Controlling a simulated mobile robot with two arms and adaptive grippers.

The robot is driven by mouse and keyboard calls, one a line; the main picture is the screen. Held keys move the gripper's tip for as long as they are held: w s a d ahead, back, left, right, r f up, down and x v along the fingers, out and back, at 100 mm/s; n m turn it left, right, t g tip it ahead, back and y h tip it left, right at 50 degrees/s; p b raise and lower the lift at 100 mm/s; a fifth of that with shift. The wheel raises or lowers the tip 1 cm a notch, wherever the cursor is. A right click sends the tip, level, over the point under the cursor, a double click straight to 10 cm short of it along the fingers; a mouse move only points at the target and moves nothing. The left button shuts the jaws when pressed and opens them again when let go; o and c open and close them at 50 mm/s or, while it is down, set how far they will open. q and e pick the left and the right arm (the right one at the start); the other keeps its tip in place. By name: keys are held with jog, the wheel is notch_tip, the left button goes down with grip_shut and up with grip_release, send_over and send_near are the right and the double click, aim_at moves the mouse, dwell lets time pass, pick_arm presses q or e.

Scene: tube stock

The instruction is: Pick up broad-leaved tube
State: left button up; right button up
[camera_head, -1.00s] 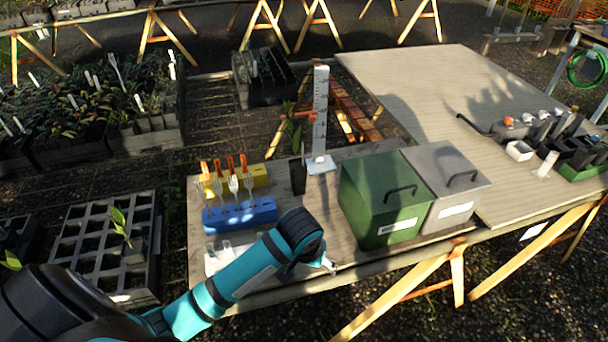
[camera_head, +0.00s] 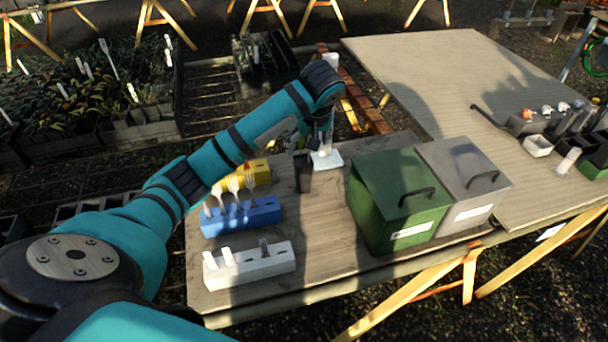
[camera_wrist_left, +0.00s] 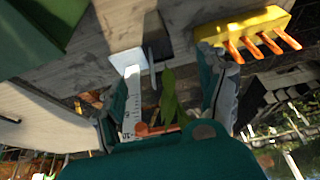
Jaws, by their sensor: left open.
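The broad-leaved tube is a dark, narrow pot (camera_head: 303,173) on the wooden table, beside the white base of a height gauge; its leaves are hidden behind my left arm in the head view. In the left wrist view the dark pot (camera_wrist_left: 154,36) shows with broad green leaves (camera_wrist_left: 169,97). My left gripper (camera_wrist_left: 168,95) is open, with its fingers on either side of the leaves. In the head view the gripper (camera_head: 301,140) is mostly covered by my wrist. I cannot tell whether a finger touches the plant. My right gripper is not in view.
The gauge (camera_wrist_left: 132,92) stands close by one finger. Blue (camera_head: 240,217), yellow (camera_head: 258,172) and white (camera_head: 250,264) blocks stand on the left of the table. A green bin (camera_head: 394,205) and a grey bin (camera_head: 465,180) stand to the right.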

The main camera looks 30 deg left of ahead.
aim_at(304, 160)
pick_arm(q)
jog(key=x, duration=0.6)
jog(key=shift+w+a, duration=0.1)
jog(key=shift+a, duration=0.1)
jog(key=shift+d+p+x, duration=0.15)
jog(key=shift+p+x, duration=0.1)
jog(key=shift+x, duration=1.25)
jog(key=shift+d+p+x, duration=0.1)
jog(key=shift+p+x, duration=0.15)
jog(key=shift+x, duration=1.2)
jog(key=shift+f, duration=0.1)
jog(key=shift+c, duration=0.4)
jog(key=c, duration=1.3)
jog(key=shift+r, duration=0.2)
jog(key=shift+c, duration=0.2)
